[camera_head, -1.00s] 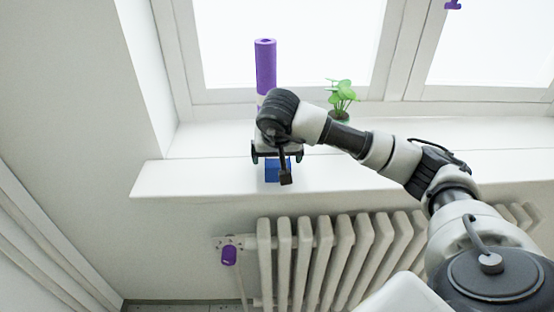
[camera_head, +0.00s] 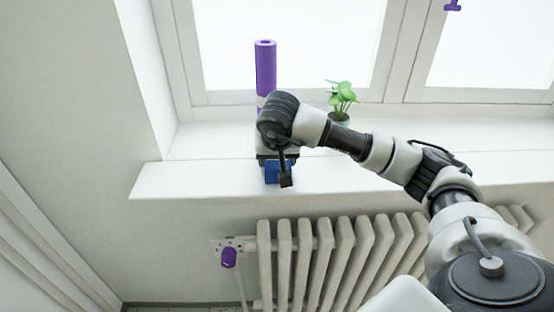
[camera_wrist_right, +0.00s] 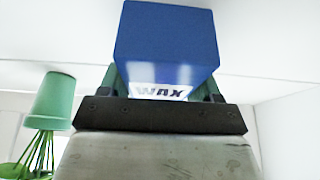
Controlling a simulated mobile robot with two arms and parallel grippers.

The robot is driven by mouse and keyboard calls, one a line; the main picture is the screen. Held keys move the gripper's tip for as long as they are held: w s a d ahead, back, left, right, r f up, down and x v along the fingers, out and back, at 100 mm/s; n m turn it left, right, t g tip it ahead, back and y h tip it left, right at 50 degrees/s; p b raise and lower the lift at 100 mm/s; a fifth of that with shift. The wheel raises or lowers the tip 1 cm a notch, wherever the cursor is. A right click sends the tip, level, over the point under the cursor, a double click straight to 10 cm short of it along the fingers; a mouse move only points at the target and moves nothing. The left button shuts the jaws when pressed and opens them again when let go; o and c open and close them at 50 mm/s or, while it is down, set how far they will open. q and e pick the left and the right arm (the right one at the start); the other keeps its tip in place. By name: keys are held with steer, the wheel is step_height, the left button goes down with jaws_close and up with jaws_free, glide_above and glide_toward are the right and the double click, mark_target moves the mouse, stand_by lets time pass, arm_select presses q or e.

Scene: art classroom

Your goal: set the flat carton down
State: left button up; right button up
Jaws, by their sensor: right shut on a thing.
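The flat carton is a blue box (camera_head: 272,172) at the front part of the white windowsill (camera_head: 200,178). It shows larger in the right wrist view (camera_wrist_right: 166,38), with a white label reading "WAX" on its near side. My right gripper (camera_head: 277,158) is over the carton and shut on it, with a green-tinted finger on either side in the wrist view. My wrist hides part of the carton in the head view. I cannot tell whether its underside touches the sill. My left gripper is not in view.
A purple cylinder (camera_head: 265,65) stands behind my wrist. A green potted plant (camera_head: 342,95) stands to the right, near the window. The sill left of the carton is clear. A radiator (camera_head: 320,260) and a purple valve knob (camera_head: 228,257) are below.

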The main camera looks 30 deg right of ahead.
steer(key=shift+r, duration=0.1)
steer(key=shift+r, duration=0.4)
steer(key=r, duration=0.4)
steer(key=shift+s+d, duration=0.3)
steer(key=s+d+r+b, duration=0.2)
steer(key=s+d+r, duration=0.3)
steer(key=s, duration=0.4)
steer(key=shift+s+d+r, duration=0.2)
steer(key=shift+s+r, duration=0.05)
steer(key=shift+r, duration=0.55)
